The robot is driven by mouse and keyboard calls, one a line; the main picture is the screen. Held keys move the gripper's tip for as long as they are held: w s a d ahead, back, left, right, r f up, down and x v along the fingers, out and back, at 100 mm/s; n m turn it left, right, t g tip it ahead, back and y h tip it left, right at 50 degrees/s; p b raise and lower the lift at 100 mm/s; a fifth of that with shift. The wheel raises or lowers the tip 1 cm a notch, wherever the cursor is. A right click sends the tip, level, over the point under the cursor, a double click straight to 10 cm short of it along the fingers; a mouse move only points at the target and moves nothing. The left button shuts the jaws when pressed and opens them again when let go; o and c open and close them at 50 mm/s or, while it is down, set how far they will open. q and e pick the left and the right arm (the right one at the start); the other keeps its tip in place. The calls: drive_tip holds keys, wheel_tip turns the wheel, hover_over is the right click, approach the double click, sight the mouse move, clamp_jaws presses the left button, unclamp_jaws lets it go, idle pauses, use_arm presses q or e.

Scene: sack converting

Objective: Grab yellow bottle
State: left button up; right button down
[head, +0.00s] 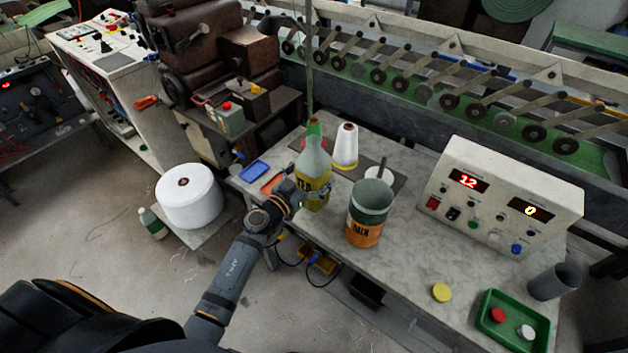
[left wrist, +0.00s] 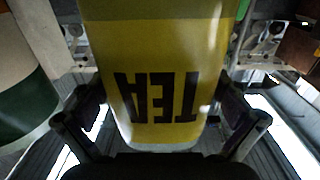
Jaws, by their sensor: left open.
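The yellow bottle (head: 314,172), with a clear grey-green upper part, stands upright on the grey marbled table. My left gripper (head: 308,191) is at its lower body, with a finger on either side. In the left wrist view the yellow bottle (left wrist: 165,55) fills the middle between the two open fingers (left wrist: 165,105), its dark TEA lettering upside down. Small gaps seem to show beside the bottle; finger contact is hard to tell. My right gripper is in neither view.
A green, white and orange can (head: 366,228) stands close right of the bottle. A control box (head: 500,200), yellow lid (head: 441,292) and green tray (head: 490,335) are farther right.

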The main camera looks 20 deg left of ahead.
use_arm(q)
drive_tip(key=shift+s, duration=0.1)
drive_tip(key=shift+a+r, duration=0.1)
drive_tip(key=shift+c, duration=1.3)
drive_tip(key=c, duration=0.9)
drive_tip(key=shift+c, duration=0.3)
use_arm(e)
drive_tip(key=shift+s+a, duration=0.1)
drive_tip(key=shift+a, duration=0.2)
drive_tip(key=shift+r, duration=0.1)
